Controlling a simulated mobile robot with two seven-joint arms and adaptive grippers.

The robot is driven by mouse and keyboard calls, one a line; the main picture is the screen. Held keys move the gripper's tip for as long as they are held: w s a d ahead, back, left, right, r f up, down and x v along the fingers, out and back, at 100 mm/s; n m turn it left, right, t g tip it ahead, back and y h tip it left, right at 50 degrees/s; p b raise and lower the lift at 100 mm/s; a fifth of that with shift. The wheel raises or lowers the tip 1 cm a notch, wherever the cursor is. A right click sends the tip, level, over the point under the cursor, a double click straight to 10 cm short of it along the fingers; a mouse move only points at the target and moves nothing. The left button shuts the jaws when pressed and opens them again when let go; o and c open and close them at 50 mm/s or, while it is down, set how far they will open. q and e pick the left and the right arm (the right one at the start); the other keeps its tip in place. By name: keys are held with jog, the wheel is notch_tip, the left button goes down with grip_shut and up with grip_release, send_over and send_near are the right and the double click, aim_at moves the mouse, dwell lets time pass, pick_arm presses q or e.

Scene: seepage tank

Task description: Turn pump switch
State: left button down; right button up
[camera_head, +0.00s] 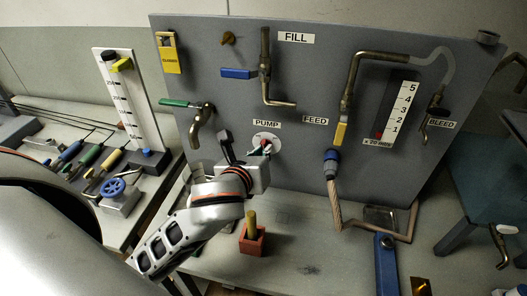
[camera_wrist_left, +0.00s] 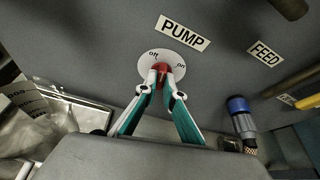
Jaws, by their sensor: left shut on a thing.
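The pump switch is a red knob (camera_head: 266,147) on a round white plate (camera_head: 267,138) just below the PUMP label (camera_head: 267,125) on the grey panel. In the left wrist view the knob (camera_wrist_left: 161,68) sits at the lower part of the plate (camera_wrist_left: 182,57), which is marked "off" at left and "on" at right. My left gripper (camera_wrist_left: 161,77) is shut on the knob, with one fingertip on each side. The fingertips hide part of the knob, and I cannot tell its setting. My right gripper is not in view.
A tap with a green handle (camera_head: 182,103) sticks out left of the switch. A blue-collared hose (camera_head: 331,163) hangs below the FEED label (camera_head: 315,121) at right.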

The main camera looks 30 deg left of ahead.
pick_arm(q)
jog(key=n+t+h, duration=0.1)
jog(key=n+h, duration=0.1)
jog(key=n, duration=0.2)
jog(key=shift+a, duration=0.15)
jog(key=shift+n+t+h, duration=0.3)
jog(key=shift+h, duration=0.1)
dwell(0.4)
jog(key=c, duration=2.2)
grip_release()
jog(key=shift+o, duration=0.2)
